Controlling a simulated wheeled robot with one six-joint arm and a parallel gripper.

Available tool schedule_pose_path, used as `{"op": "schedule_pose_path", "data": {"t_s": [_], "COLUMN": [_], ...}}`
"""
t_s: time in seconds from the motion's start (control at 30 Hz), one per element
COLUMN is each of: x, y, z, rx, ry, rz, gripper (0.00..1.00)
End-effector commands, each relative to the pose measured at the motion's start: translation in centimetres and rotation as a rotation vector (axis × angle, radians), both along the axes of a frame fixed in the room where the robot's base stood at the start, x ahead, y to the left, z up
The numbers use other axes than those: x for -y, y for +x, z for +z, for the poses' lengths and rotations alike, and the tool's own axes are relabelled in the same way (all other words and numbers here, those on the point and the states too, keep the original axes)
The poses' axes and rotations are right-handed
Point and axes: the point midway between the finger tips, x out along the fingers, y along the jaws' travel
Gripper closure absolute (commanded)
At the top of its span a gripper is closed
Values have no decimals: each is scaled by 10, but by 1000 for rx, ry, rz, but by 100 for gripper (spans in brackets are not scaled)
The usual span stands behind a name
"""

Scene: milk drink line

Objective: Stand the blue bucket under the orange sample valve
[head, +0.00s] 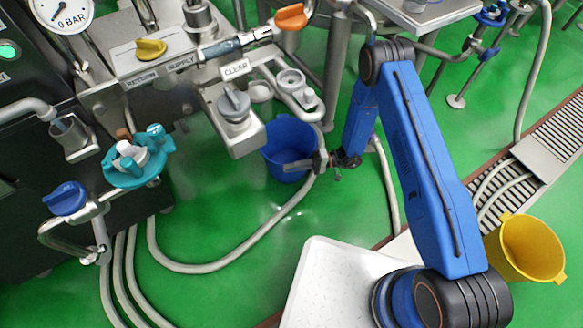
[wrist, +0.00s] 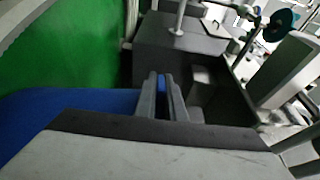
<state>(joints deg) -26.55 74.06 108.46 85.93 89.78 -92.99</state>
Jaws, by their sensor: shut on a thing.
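The blue bucket (head: 286,138) is upright at the middle of the head view, below the grey bench with the CLEAR label. My gripper (head: 300,164) reaches it from the right and is shut on it. In the wrist view, a thin blue strip (wrist: 161,82) shows between the fingers of my gripper (wrist: 162,93). The orange valve handle (head: 291,16) is at the top of the head view, above and behind the bucket. The outlet under this handle cannot be made out. The bench hides part of the bucket's left side. I cannot tell whether the bucket touches the floor.
A grey hose (head: 240,250) curves over the green floor in front of the bucket. A yellow bucket (head: 526,248) stands at right by the drain grate (head: 487,208). A yellow handle (head: 150,49), a teal fitting (head: 130,165) and a blue handle (head: 65,198) are at left.

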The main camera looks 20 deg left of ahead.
Motion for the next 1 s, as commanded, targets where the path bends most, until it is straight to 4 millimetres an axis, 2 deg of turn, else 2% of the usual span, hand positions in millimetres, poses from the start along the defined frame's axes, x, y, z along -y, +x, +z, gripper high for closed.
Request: {"op": "schedule_pose_path", "data": {"t_s": [0.2,0.23,0.3,0.7,0.87,1.0], "x": [0,0,0,2,19,42], "y": [0,0,0,1,12,26], "z": [-2,-3,-2,1,0,0], "rx": [0,0,0,0,0,0], "ry": [1,0,0,0,0,0], "rz": [0,0,0,-1,-3,-4], "gripper": [100,88,72,72,72,72]}}
